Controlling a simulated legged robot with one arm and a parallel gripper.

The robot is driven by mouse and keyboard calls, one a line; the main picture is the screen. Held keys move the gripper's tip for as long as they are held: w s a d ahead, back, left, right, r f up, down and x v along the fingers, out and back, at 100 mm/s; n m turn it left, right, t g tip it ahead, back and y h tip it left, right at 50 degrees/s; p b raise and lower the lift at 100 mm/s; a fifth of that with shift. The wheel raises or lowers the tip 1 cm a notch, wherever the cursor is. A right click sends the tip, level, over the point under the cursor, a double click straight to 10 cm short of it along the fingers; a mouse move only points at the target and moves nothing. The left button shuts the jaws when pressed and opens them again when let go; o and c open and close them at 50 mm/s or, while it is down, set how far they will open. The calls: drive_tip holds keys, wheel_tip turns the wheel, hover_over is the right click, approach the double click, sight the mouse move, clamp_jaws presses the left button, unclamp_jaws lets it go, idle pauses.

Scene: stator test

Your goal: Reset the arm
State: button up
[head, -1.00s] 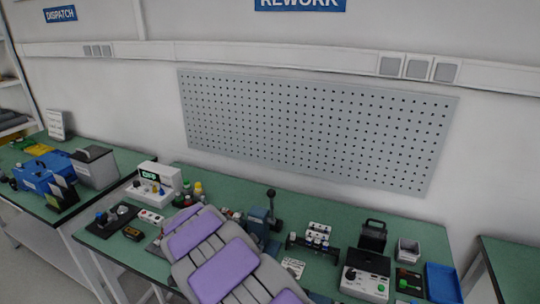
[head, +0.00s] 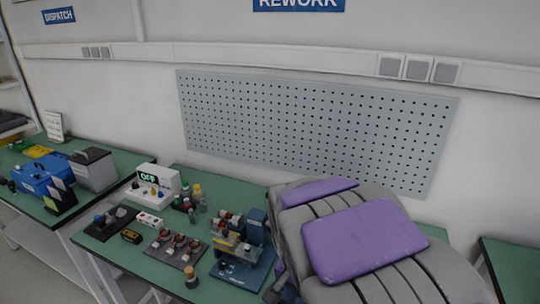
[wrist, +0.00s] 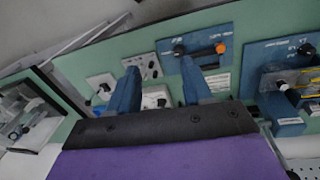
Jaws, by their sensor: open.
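My arm, grey with purple pads, fills the lower right of the head view and reaches over the green bench (head: 140,255). My gripper (wrist: 160,84) shows in the wrist view as two blue fingers set well apart on a dark bar. It is open, with nothing held between the fingers. Beyond the fingers lie a blue plate with an orange-tipped black lever (wrist: 205,50) and a white socket block (wrist: 144,66). The gripper itself does not show in the head view.
A blue fixture (head: 240,262), a dark plate with several copper-coloured parts (head: 178,247) and a white tester reading OFF (head: 158,182) stand on the bench. A grey pegboard (head: 310,125) hangs behind. My arm hides much of the bench's right side.

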drive_tip(key=s+d+r+n, duration=0.1)
drive_tip(key=s+d+n, duration=0.2)
drive_tip(key=s, duration=0.8)
drive_tip(key=s+d+r+n+g+y, duration=0.1)
drive_tip(key=s+d+n, duration=0.2)
drive_tip(key=s, duration=0.7)
drive_tip(key=shift+s+d+y, duration=0.3)
drive_tip(key=shift+s+d, duration=0.05)
drive_tip(key=shift+s, duration=0.05)
